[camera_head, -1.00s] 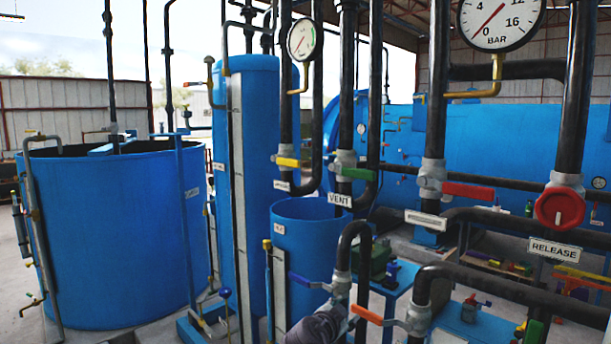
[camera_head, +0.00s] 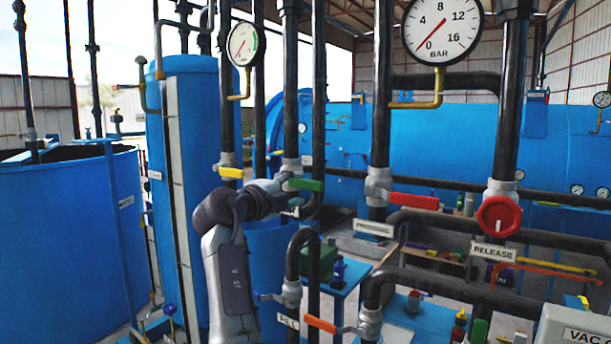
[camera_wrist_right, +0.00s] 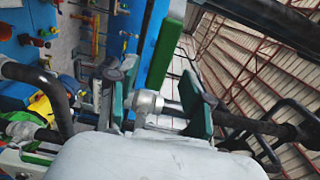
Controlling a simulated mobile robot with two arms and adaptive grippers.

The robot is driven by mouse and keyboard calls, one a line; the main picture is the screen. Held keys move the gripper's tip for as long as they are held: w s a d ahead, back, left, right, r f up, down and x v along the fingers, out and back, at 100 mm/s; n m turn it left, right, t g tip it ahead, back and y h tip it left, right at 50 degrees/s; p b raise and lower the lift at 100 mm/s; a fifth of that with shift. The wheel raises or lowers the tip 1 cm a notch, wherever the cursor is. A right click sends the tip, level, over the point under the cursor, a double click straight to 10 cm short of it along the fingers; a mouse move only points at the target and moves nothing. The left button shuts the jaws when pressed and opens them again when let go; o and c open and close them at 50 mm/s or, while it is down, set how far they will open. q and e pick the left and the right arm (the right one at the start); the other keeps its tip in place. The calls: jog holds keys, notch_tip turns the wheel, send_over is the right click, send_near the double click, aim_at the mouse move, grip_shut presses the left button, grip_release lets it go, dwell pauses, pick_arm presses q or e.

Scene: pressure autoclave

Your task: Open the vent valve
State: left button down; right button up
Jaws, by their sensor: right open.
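The vent valve has a green lever handle (camera_head: 308,185) on a grey body on a black vertical pipe, in the middle of the head view. The handle points to the right, about level. My right gripper (camera_head: 291,194) is at the valve from the left, its fingers overlapping the handle's near end. In the right wrist view my right gripper (camera_wrist_right: 158,98) is open, with the green handle (camera_wrist_right: 164,48) and grey valve body (camera_wrist_right: 148,103) showing between its fingers. I cannot tell whether the fingers touch them. My arm hides the VENT label. My left gripper is not in view.
A yellow lever (camera_head: 231,173) is close on the left. A red lever (camera_head: 414,201) and a red RELEASE handwheel (camera_head: 498,215) are to the right. An orange lever (camera_head: 321,325) is below. Black pipes (camera_head: 303,243) stand close around the gripper.

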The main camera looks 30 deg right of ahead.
aim_at(305, 185)
jog(key=p+x, duration=0.1)
jog(key=x, duration=0.1)
jog(key=p+x, duration=0.1)
jog(key=x, duration=0.1)
jog(key=shift+d+r, duration=0.1)
jog(key=shift+r, duration=0.1)
jog(key=shift+w+d+f, duration=0.15)
jog(key=shift+w+d, duration=0.1)
jog(key=shift+d, duration=0.2)
grip_shut()
